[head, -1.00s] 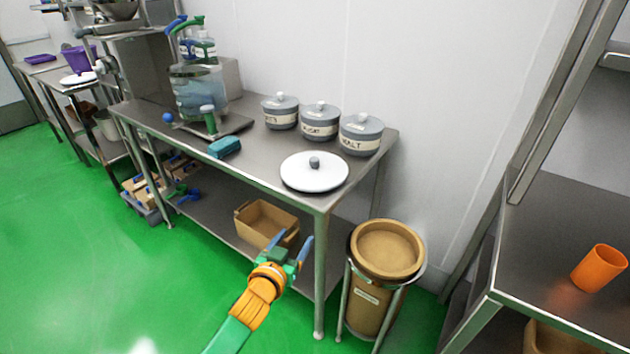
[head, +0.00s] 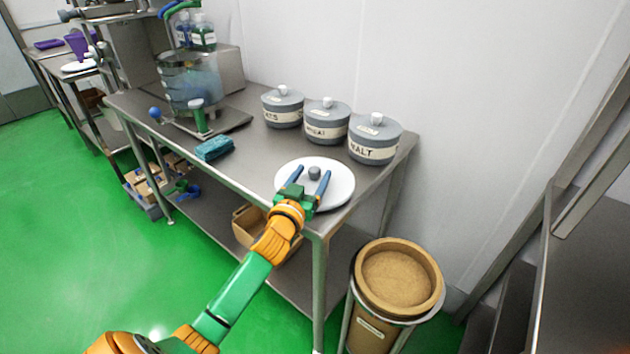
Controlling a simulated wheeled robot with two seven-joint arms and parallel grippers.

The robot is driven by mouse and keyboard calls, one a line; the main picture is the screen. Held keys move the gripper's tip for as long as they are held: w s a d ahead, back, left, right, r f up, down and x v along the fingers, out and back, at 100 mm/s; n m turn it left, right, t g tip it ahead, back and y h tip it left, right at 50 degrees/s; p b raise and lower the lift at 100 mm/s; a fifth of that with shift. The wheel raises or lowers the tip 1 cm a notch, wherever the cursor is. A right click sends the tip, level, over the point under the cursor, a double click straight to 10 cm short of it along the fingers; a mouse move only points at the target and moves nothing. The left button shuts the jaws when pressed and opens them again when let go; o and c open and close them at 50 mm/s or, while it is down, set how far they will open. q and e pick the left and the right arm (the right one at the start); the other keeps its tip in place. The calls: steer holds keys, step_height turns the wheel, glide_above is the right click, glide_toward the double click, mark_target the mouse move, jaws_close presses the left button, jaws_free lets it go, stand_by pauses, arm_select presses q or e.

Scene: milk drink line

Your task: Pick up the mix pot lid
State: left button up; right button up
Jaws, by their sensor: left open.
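The mix pot lid (head: 338,190) is a white round disc with a grey knob (head: 315,172) at its centre. It lies flat on the steel table (head: 240,168), near the right end. My left gripper (head: 308,178) is open over the near side of the lid, with its two blue fingers pointing toward the knob. The knob shows just beyond and between the fingertips, and I cannot tell the height gap. The clear mix pot (head: 190,82) stands farther left on the table. My right gripper is out of view.
Three grey lidded jars (head: 326,122) stand behind the lid along the wall. A teal sponge (head: 214,148) lies to the left of it. A brown bin (head: 398,282) stands on the floor at the right. A cardboard box (head: 246,226) sits on the lower shelf.

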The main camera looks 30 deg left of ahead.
arm_select(q)
steer(key=shift+w, duration=0.25)
steer(key=shift+s, duration=0.2)
steer(key=c, duration=0.5)
jaws_close()
